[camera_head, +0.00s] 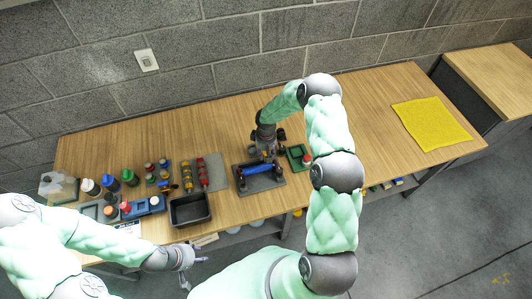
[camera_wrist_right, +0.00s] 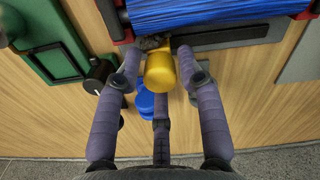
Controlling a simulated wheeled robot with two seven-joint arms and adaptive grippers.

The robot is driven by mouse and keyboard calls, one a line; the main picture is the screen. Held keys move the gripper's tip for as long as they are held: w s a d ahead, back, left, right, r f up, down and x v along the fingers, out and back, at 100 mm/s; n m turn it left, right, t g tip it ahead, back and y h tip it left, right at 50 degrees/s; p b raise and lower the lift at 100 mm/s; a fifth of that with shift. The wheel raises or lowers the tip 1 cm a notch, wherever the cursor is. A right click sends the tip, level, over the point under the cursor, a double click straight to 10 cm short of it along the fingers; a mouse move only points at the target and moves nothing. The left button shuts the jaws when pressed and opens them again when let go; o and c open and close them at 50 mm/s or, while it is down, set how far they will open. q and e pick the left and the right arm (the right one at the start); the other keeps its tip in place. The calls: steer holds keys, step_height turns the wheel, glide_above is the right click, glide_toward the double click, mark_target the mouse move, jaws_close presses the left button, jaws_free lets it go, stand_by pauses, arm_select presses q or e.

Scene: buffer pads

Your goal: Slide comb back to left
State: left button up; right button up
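A dark fixture (camera_head: 260,185) with a blue cylinder (camera_head: 258,169) across it stands mid-table. In the right wrist view the ribbed or bristly blue cylinder (camera_wrist_right: 215,14) spans the top. A yellow knob (camera_wrist_right: 160,70) sticks out below it. I cannot tell which part is the comb. My right gripper (camera_head: 267,154) is over the fixture. In its wrist view the gripper (camera_wrist_right: 161,82) has its fingers spread around the yellow knob, with gaps at both sides. My left gripper (camera_head: 193,270) is open and empty off the table's front edge.
A green frame (camera_head: 296,155) stands right of the fixture, with a black knob (camera_wrist_right: 98,75) near it. A black tray (camera_head: 190,211), bottles and small colored parts crowd the left. A blue round part (camera_wrist_right: 148,104) lies below the yellow knob. A yellow cloth (camera_head: 432,124) lies far right.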

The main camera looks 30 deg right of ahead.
jaws_close()
steer(key=w+a+b, duration=0.1)
steer(key=a, duration=0.2)
steer(key=a+b, duration=0.2)
steer(key=a, duration=0.2)
steer(key=w+a+b, duration=0.1)
steer(key=a+b, duration=0.1)
steer(key=a, duration=0.1)
steer(key=shift+w+a, duration=0.3)
steer(key=shift+a, duration=0.1)
jaws_free()
steer(key=shift+a, duration=0.1)
steer(key=shift+r, duration=0.35)
step_height(320, 180, up, 11)
steer(key=shift+r, duration=0.15)
